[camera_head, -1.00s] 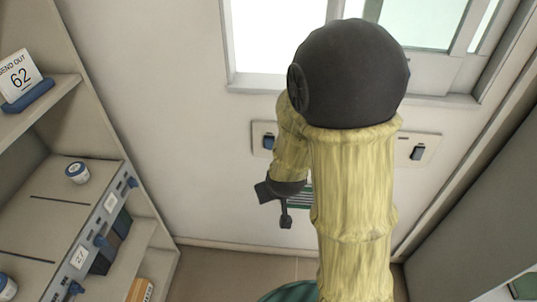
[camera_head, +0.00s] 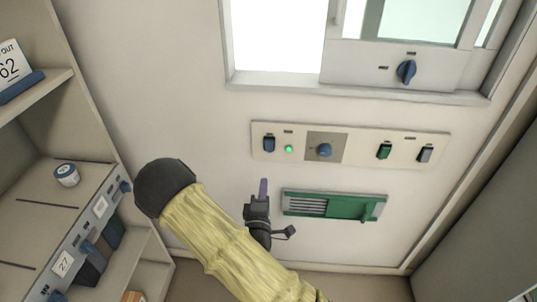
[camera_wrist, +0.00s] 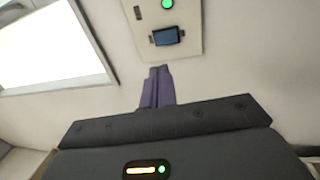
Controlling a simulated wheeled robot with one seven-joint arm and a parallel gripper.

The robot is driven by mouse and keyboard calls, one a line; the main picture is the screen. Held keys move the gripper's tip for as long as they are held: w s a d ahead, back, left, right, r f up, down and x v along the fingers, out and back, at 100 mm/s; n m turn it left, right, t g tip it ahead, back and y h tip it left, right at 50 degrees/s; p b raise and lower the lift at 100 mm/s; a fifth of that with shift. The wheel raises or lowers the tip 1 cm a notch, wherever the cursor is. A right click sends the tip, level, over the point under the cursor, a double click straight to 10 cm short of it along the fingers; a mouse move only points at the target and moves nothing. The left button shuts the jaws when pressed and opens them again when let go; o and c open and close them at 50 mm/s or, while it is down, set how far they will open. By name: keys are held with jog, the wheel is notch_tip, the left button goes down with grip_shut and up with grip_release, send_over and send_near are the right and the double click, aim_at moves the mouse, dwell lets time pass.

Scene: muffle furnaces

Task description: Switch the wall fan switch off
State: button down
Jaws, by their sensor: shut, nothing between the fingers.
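A pale switch panel (camera_head: 350,147) is on the wall below the window. At its left end is a dark blue rocker switch (camera_head: 269,143) with a lit green lamp (camera_head: 289,149) beside it. The labels are too small to read, so I cannot tell which is marked as the fan switch. My gripper (camera_head: 263,186) is shut and empty, pointing up at the wall just below the blue switch. In the wrist view the shut purple fingertips (camera_wrist: 158,75) are below the blue switch (camera_wrist: 167,36), apparently apart from it, with the green lamp (camera_wrist: 167,4) at the top edge.
The panel also has a blue knob (camera_head: 325,150), a green switch (camera_head: 384,151) and a grey switch (camera_head: 425,154). A green-framed vent (camera_head: 333,206) is close to the right of my gripper. Shelves (camera_head: 75,215) stand at the left. Another knob (camera_head: 406,72) is above, by the window.

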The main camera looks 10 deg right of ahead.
aim_at(269, 144)
jog(key=p+x, duration=0.2)
jog(key=x, duration=1.2)
jog(key=shift+p, duration=0.4)
